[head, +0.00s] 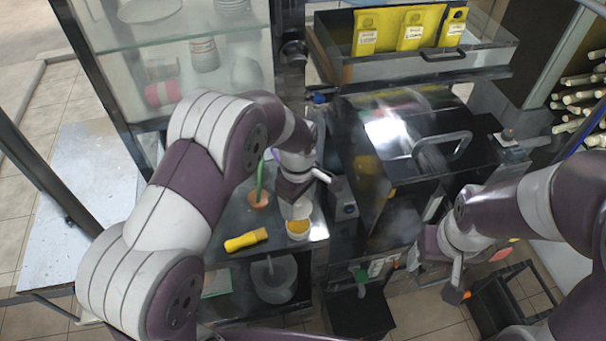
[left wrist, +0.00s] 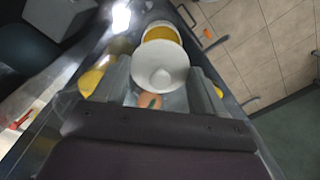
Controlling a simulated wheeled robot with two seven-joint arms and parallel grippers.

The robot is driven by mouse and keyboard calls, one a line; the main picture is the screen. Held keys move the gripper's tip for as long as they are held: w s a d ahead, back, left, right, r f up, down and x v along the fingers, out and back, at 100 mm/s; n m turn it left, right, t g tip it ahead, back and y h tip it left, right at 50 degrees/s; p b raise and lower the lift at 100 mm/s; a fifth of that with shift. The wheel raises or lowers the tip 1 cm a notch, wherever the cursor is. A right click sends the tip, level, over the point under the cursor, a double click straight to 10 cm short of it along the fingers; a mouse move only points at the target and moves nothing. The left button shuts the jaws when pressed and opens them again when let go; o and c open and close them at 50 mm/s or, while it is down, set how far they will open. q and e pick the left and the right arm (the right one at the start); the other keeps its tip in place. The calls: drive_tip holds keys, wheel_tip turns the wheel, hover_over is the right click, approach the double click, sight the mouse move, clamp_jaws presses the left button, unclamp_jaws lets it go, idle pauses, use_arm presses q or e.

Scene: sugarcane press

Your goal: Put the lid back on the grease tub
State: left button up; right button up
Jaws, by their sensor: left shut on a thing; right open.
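The grease tub (head: 298,236) is a small white tub with yellow grease, standing open near the front right corner of the dark counter. In the left wrist view, the tub (left wrist: 160,31) shows just beyond the lid. The lid (left wrist: 160,66) is a round white disc with a raised centre. My left gripper (head: 300,196) is shut on the lid (head: 297,211), holding it right by the tub's far side in the head view. The lid overlaps part of the tub's opening; I cannot tell whether they touch. My right gripper (head: 455,285) is open and empty, away from the counter.
A yellow-handled brush (head: 246,240) lies left of the tub. A terracotta pot (head: 258,199) with a green stick stands behind it. The dark press machine (head: 420,145) is to the right, and a glass cabinet (head: 185,60) rises behind. Counter edges lie close to the tub.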

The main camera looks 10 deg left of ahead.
use_arm(q)
drive_tip(key=shift+w, duration=0.25)
drive_tip(key=shift+s+f, duration=0.1)
drive_tip(key=shift+s, duration=0.05)
drive_tip(key=shift+s+f+b, duration=0.55)
drive_tip(key=shift+f+b, duration=0.05)
drive_tip(key=shift+b, duration=0.35)
drive_tip(key=f+b, duration=0.1)
drive_tip(key=f, duration=0.1)
drive_tip(key=f+b, duration=0.1)
drive_tip(key=f, duration=0.1)
drive_tip(key=shift+w+b, duration=0.4)
drive_tip(key=shift+f, duration=0.25)
drive_tip(key=shift+s, duration=0.2)
use_arm(e)
drive_tip(key=f, duration=0.4)
drive_tip(key=shift+s+f, duration=0.2)
drive_tip(key=shift+s, duration=0.15)
use_arm(q)
drive_tip(key=shift+w, duration=0.1)
use_arm(e)
drive_tip(key=shift+w, duration=0.15)
use_arm(q)
drive_tip(key=shift+r, duration=0.1)
use_arm(e)
drive_tip(key=shift+r, duration=0.2)
use_arm(q)
drive_tip(key=shift+f, duration=0.2)
use_arm(e)
drive_tip(key=shift+r, duration=0.1)
